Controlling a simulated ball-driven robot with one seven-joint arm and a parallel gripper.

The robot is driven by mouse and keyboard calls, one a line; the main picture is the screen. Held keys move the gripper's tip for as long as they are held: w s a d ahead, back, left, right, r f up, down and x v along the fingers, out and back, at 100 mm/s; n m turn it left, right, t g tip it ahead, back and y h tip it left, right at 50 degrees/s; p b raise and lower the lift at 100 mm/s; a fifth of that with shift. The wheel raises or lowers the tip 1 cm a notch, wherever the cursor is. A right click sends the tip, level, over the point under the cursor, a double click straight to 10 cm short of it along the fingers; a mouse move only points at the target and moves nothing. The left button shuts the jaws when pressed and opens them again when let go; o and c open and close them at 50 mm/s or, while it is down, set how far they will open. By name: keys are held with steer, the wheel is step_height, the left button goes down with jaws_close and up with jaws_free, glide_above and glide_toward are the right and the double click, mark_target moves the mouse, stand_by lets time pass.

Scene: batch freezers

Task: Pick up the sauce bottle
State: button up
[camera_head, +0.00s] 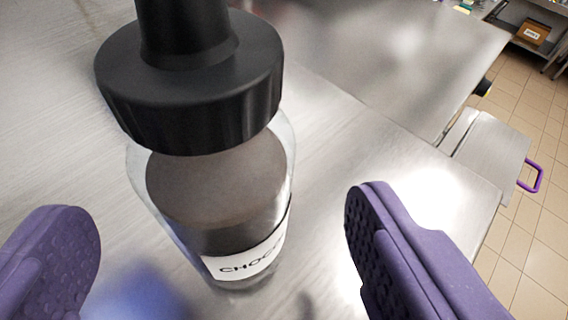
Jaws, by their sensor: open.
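The sauce bottle (215,185) is clear with brown sauce inside, a black ribbed cap and nozzle, and a white label that begins "CHOC". It stands on a steel worktop, large in the left half of the view, and the nozzle's top is cut off by the frame. My gripper (225,240) is open, with one purple padded finger at the lower left and the other at the lower right. The bottle is between and beyond the fingers in the picture. Clear space shows between it and each finger. I cannot tell how deep the fingers reach.
The steel worktop (340,150) is bare around the bottle. Another steel surface (400,50) lies behind it. At the right are a steel unit with a purple handle (532,177), a tiled floor (535,235) and a shelf holding a brown box (533,33).

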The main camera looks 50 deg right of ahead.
steer(key=x, duration=0.5)
steer(key=shift+w+f, duration=0.1)
steer(key=shift+w, duration=0.2)
steer(key=shift+s, duration=0.1)
steer(key=c, duration=1)
steer(key=shift+c, duration=0.2)
